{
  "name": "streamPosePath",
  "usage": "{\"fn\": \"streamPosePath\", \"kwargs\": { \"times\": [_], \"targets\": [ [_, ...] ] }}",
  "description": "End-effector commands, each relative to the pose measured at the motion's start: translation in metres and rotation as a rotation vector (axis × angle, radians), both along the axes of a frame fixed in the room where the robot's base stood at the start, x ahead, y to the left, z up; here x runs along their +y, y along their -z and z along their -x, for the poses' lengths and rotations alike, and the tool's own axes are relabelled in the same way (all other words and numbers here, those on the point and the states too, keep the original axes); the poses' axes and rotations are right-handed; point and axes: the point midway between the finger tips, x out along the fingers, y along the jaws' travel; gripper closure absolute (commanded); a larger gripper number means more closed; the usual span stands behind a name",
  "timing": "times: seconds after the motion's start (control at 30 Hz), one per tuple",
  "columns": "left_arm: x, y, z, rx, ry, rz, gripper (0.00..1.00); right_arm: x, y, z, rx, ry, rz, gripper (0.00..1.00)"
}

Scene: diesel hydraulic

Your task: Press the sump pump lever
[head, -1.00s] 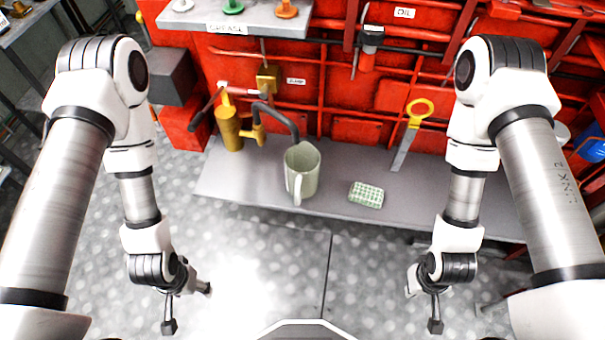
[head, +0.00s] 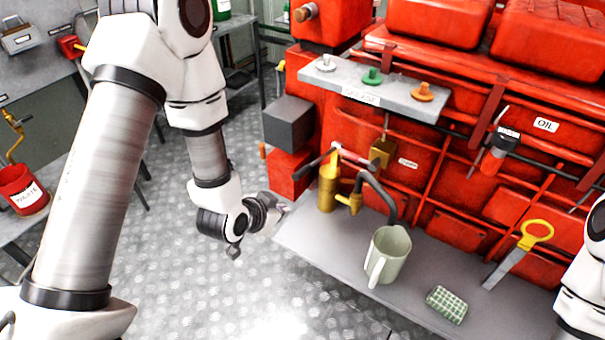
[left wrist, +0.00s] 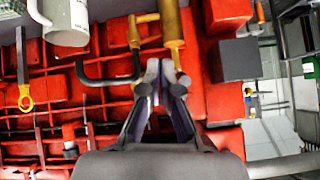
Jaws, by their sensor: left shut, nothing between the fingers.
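The brass sump pump (head: 327,188) stands upright at the left end of the grey shelf, with a spout and a dark curved hose on its right. A thin dark lever (head: 312,161) slopes down to the left from the pump's top. My left gripper (head: 279,211) is shut and empty, left of the pump and lower in the picture, apart from the lever. In the left wrist view its fingers (left wrist: 161,70) point toward the brass pump body (left wrist: 171,25); the lever is not clear there. My right gripper is out of view.
A dark grey box (head: 287,122) juts out left of the pump. The floor left of the shelf is clear.

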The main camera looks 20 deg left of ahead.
Motion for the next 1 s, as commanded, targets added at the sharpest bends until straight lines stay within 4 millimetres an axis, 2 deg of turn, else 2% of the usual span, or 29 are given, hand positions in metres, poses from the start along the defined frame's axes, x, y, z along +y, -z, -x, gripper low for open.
{"fn": "streamPosePath", "kwargs": {
  "times": [0.03, 0.13, 0.2, 0.3, 0.7, 0.87, 1.0],
  "targets": [
    [0.002, -0.026, -0.018, -0.082, -0.008, 0.013, 1.00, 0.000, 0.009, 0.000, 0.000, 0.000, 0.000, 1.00],
    [0.006, -0.072, -0.038, -0.194, -0.021, 0.028, 1.00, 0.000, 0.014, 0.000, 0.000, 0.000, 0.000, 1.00],
    [0.007, -0.093, -0.045, -0.241, -0.027, 0.035, 1.00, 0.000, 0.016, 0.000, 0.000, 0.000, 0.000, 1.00],
    [0.007, -0.107, -0.048, -0.269, -0.028, 0.037, 1.00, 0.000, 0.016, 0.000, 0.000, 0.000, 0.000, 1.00],
    [0.007, -0.105, -0.054, -0.269, -0.027, 0.035, 1.00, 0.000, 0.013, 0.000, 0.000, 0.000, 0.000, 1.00],
    [0.004, -0.094, -0.075, -0.267, -0.026, 0.033, 1.00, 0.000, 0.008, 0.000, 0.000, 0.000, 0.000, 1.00],
    [0.001, -0.081, -0.102, -0.267, -0.026, 0.034, 1.00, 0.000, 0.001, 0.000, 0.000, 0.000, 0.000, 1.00]
  ]
}}
